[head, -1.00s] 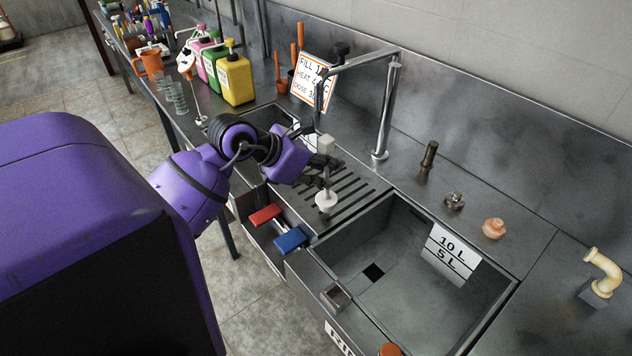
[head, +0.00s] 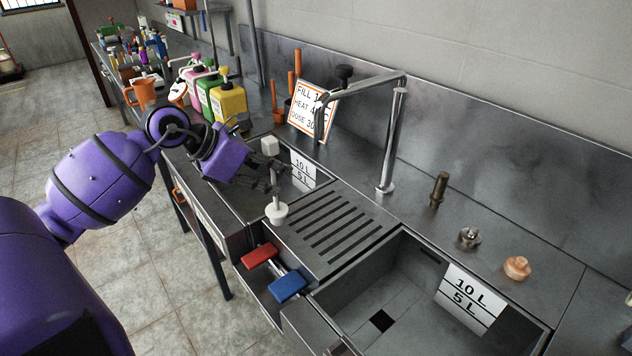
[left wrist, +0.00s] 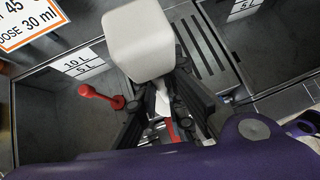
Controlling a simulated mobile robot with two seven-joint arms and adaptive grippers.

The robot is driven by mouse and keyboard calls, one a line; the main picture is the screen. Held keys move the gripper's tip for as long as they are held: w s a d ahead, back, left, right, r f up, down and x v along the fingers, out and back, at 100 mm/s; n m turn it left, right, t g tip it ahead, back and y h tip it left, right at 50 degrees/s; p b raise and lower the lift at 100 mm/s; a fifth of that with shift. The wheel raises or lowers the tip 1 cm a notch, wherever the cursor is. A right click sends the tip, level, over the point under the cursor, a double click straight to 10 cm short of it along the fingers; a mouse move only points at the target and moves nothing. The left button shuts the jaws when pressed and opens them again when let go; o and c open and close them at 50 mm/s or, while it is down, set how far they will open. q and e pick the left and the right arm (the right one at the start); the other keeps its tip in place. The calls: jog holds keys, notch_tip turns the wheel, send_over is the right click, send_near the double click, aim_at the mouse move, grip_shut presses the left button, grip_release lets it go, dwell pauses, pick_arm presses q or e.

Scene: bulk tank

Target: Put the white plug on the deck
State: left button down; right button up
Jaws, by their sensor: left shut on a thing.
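The white plug (head: 277,213) has a round white disc at the bottom, a thin stem, and a white block on top. My left gripper (head: 275,182) is shut on its stem and holds it upright, near the front left corner of the slotted drainboard (head: 345,228) and the left basin's edge. In the left wrist view the plug's white block (left wrist: 139,40) is large and close, hiding part of the fingers. The steel deck (head: 400,215) runs behind the basins. My right gripper is not in view.
The left basin (left wrist: 45,115) holds a red knobbed piece (left wrist: 100,95). Red (head: 259,255) and blue (head: 288,286) handles are at the front. A tall faucet (head: 390,140), a dark bottle-like fitting (head: 438,188), a metal fitting (head: 469,237) and an orange knob (head: 516,267) stand on the deck.

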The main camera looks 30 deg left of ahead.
pick_arm(q)
jog(key=w+d+f+p, duration=0.2)
jog(key=w+d, duration=0.3)
jog(key=w, duration=0.3)
jog(key=shift+w+d+f, duration=0.3)
jog(key=shift+w+f, duration=0.05)
jog(key=shift+f, duration=0.35)
jog(key=shift+f, duration=0.1)
jog(key=c, duration=2.3)
grip_release()
jog(key=shift+f, duration=0.2)
jog(key=o, duration=0.5)
jog(key=shift+r, duration=0.1)
jog(key=shift+c, duration=0.2)
